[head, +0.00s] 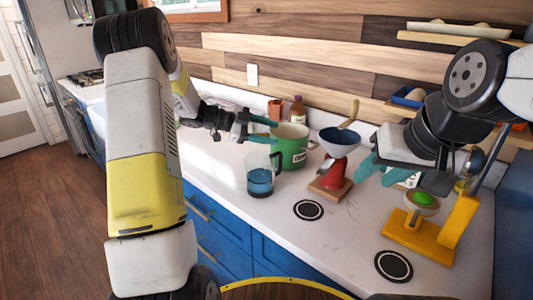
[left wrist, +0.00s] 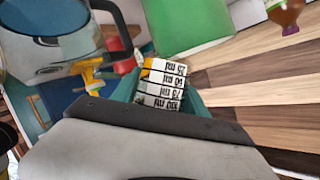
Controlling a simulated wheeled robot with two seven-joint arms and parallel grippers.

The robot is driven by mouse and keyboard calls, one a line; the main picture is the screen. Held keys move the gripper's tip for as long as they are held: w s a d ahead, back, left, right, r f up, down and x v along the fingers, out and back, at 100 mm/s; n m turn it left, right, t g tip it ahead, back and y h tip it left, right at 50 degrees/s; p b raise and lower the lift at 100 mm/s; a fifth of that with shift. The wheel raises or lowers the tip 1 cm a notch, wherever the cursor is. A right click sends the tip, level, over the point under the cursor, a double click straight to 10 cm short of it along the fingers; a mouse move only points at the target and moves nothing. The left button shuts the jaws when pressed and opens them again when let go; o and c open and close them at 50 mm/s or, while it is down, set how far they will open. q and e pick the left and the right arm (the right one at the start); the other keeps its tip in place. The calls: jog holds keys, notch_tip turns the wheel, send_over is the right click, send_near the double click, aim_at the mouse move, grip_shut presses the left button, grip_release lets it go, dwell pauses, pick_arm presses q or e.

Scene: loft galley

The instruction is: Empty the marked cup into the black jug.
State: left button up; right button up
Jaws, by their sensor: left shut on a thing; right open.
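The marked cup (left wrist: 160,88), white with black ml lines, is between the teal fingers of my left gripper (left wrist: 165,92) in the left wrist view. A clear jug (head: 260,182) with a dark handle and blue liquid stands on the counter, just below and in front of that gripper. It also shows in the left wrist view (left wrist: 62,47). I see no all-black jug. My right gripper (head: 378,170) is open and empty, right of the red grinder.
A yellow stand (head: 420,233) and two round black coasters (head: 308,210) (head: 393,266) are nearer. A bottle (head: 297,110) stands behind.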

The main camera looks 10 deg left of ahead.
aim_at(269, 128)
pick_arm(q)
jog(key=shift+s+r+m, duration=0.25)
jog(key=shift+s+m, duration=0.1)
jog(key=shift+m, duration=0.05)
jog(key=shift+s+r+m+t, duration=0.15)
jog(key=shift+r+m+t, duration=0.15)
jog(key=shift+m+t, duration=0.3)
jog(key=shift+f+m+t, duration=0.3)
jog(key=shift+m+t, duration=0.1)
jog(key=shift+m, duration=0.3)
jog(key=shift+s+r+m+t+h+p, duration=0.1)
jog(key=shift+r+m+t+h+p, duration=0.2)
jog(key=shift+m, duration=0.35)
jog(key=shift+s+r+m+t+h+p, duration=0.1)
jog(key=shift+r+m+t+h, duration=0.2)
jog(key=shift+r+m+t, duration=0.25)
dwell(1.2)
jog(key=shift+s+d+r+m+h, duration=0.1)
jog(key=shift+s+r+m+h, duration=0.05)
jog(key=shift+s+m, duration=0.25)
jog(key=shift+s+d+r+m+h, duration=0.15)
jog(key=shift+s+m, duration=0.15)
jog(key=shift+m, duration=0.2)
dwell(0.4)
